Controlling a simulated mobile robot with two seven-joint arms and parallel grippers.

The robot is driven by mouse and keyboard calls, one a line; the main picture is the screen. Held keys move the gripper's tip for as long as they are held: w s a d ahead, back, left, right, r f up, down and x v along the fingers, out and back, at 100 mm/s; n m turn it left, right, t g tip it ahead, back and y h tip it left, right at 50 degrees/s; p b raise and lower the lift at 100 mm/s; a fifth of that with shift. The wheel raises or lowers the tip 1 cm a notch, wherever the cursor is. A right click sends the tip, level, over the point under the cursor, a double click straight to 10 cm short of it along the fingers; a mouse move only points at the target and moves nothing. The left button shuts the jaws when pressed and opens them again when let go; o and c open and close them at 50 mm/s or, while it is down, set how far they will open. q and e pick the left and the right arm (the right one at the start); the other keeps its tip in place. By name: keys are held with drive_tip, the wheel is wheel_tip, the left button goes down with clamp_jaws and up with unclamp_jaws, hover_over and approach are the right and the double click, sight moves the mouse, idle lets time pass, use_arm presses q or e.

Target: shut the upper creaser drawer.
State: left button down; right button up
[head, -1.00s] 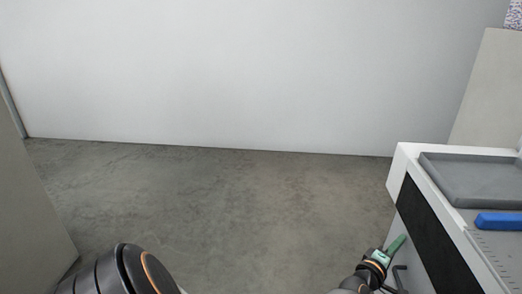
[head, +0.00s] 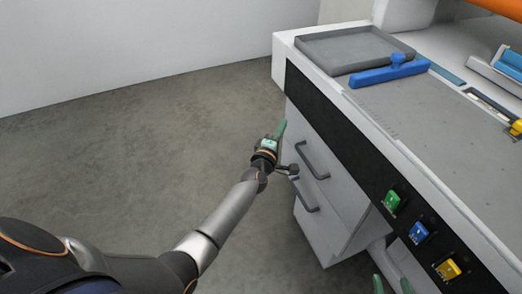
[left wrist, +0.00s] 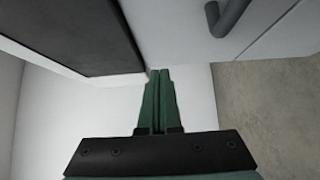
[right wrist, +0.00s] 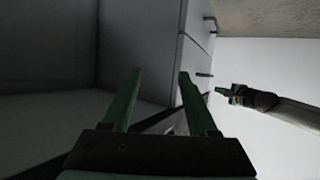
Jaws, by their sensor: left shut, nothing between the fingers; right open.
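The white creaser (head: 430,110) stands at the right of the head view. Its upper drawer (head: 325,185) has a dark bar handle (head: 313,160) and lies below the black panel; I cannot tell how far it stands out. My left gripper (head: 281,130) is shut and empty, close by the far end of the drawer front, left of the handle. In the left wrist view its fingertips (left wrist: 159,72) point at the edge by the panel and pale drawer face (left wrist: 185,40); contact is unclear. My right gripper (right wrist: 160,73) is open and empty, low by the creaser's near side.
A lower drawer handle (head: 306,195) sits below. Green (head: 391,201), blue (head: 419,232) and yellow (head: 447,269) buttons stick out of the black panel (head: 345,150). A grey tray (head: 320,40) and blue tool (head: 385,73) lie on top. Floor (head: 130,140) at left is clear.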

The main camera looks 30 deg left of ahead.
use_arm(q)
drive_tip(key=s+p, duration=0.2)
drive_tip(key=s, duration=0.7)
drive_tip(key=shift+s+d, duration=0.35)
drive_tip(key=shift+d, duration=0.05)
use_arm(e)
drive_tip(key=s+f+g, duration=0.3)
drive_tip(key=s+f, duration=0.2)
drive_tip(key=f, duration=0.1)
drive_tip(key=shift+a+m+g, duration=0.15)
drive_tip(key=shift+m+g, duration=0.15)
